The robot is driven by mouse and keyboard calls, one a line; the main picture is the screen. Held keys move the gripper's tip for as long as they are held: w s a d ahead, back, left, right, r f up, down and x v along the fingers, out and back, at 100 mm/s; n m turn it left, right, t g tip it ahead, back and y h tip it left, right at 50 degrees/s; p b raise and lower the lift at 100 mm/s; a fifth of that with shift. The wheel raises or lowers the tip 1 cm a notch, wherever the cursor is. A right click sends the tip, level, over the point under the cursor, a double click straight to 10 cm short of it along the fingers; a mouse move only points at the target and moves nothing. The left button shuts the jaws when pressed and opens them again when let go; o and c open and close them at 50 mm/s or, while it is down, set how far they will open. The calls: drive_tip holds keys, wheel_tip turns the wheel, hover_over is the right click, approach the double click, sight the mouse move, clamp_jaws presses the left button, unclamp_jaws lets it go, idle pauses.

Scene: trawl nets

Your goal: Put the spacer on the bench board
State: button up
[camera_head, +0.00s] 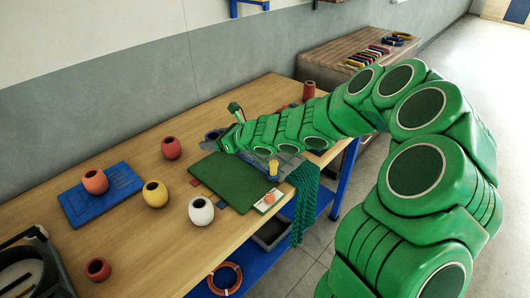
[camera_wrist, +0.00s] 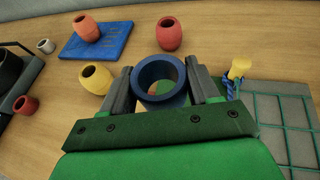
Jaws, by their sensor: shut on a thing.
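A thick, hollow dark blue ring, which looks like the spacer (camera_wrist: 160,72), is between the two grey fingers of my gripper (camera_wrist: 160,85) in the wrist view. My gripper is shut on it, and wood and a little colour show through its bore. In the head view my gripper (camera_head: 226,139) is over the back part of the wooden bench, and a dark blue shape beside it is small and partly hidden. A blue board (camera_head: 102,193) with slots lies at the left of the bench, apart from my gripper. It also shows in the wrist view (camera_wrist: 112,46).
An orange float (camera_head: 95,181) sits on the blue board. Red (camera_head: 171,148), yellow (camera_head: 155,193) and white (camera_head: 201,211) floats stand nearby. A green mat (camera_head: 232,180) lies in front of my gripper. Teal netting (camera_head: 303,200) hangs off the right edge. Bare wood lies between the floats.

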drive_tip(key=w+d+m+t, duration=0.1)
drive_tip(key=w+d, duration=0.3)
drive_tip(key=d, duration=1)
drive_tip(key=shift+h, duration=0.4)
drive_tip(key=w+f, duration=0.3)
drive_tip(key=w, duration=0.1)
drive_tip(key=w+a+f, duration=0.1)
drive_tip(key=w+f, duration=0.2)
drive_tip(key=w, duration=0.1)
drive_tip(key=w+a+f, duration=0.1)
drive_tip(key=w+f, duration=0.2)
drive_tip(key=w, duration=0.1)
drive_tip(key=shift+w+f, duration=0.15)
drive_tip(key=shift+f, duration=0.1)
drive_tip(key=shift+w+a+f+m, duration=0.1)
drive_tip(key=shift+w+f+m, duration=0.2)
drive_tip(key=shift+w+f, duration=0.35)
drive_tip(key=shift+s+f, duration=0.15)
drive_tip(key=shift+f, duration=1.35)
drive_tip(key=o, duration=1)
drive_tip(key=shift+f, duration=0.1)
drive_tip(key=shift+o, duration=0.2)
